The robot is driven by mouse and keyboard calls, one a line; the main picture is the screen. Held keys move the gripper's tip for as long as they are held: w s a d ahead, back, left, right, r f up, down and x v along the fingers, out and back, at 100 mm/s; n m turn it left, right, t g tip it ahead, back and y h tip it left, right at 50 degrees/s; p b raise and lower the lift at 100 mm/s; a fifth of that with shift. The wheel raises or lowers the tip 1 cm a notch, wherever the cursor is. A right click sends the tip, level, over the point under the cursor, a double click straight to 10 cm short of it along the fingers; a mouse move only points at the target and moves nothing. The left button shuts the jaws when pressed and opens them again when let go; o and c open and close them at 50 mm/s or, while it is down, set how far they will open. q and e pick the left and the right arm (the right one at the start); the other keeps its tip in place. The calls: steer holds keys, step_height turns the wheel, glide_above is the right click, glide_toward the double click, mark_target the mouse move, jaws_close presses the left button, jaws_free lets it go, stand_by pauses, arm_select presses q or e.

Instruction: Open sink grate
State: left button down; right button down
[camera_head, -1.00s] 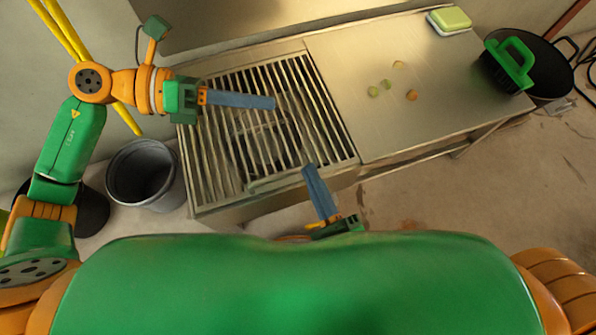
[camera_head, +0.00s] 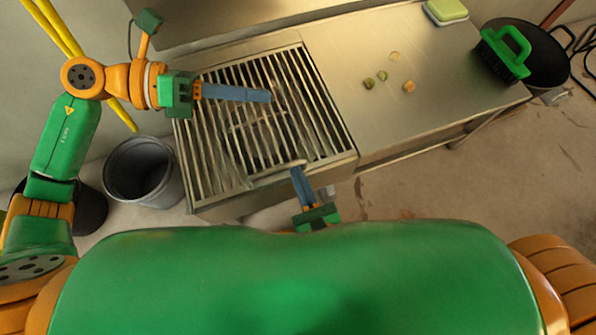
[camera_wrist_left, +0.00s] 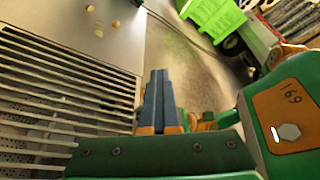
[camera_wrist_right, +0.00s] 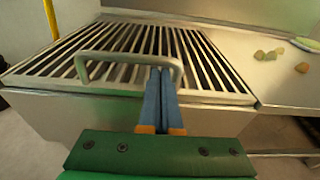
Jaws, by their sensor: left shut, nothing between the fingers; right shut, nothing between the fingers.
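The sink grate (camera_head: 300,105) is a panel of parallel metal bars lying flat over the sink at the left end of the steel counter. Its bar handle (camera_wrist_right: 128,56) is at the near edge in the right wrist view. My right gripper (camera_head: 297,170) is shut and empty; its fingertips (camera_wrist_right: 161,70) overlap the handle's right part in that view, and I cannot tell whether they touch it. My left gripper (camera_head: 268,96) is shut and empty above the grate's middle. In the left wrist view its fingers (camera_wrist_left: 159,74) point past the grate (camera_wrist_left: 60,85).
Several small food scraps (camera_head: 383,76) lie on the bare counter (camera_head: 345,60). A green sponge (camera_head: 446,11) and a green brush (camera_head: 506,52) are at the right, the brush by a black pan (camera_head: 545,62). A grey bucket (camera_head: 143,170) stands on the floor left of the sink.

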step_height(320, 180, up, 2)
steer(key=shift+w+r, duration=0.1)
steer(key=shift+w, duration=0.05)
stand_by(0.4)
arm_select(q)
steer(key=c, duration=0.9)
jaws_free()
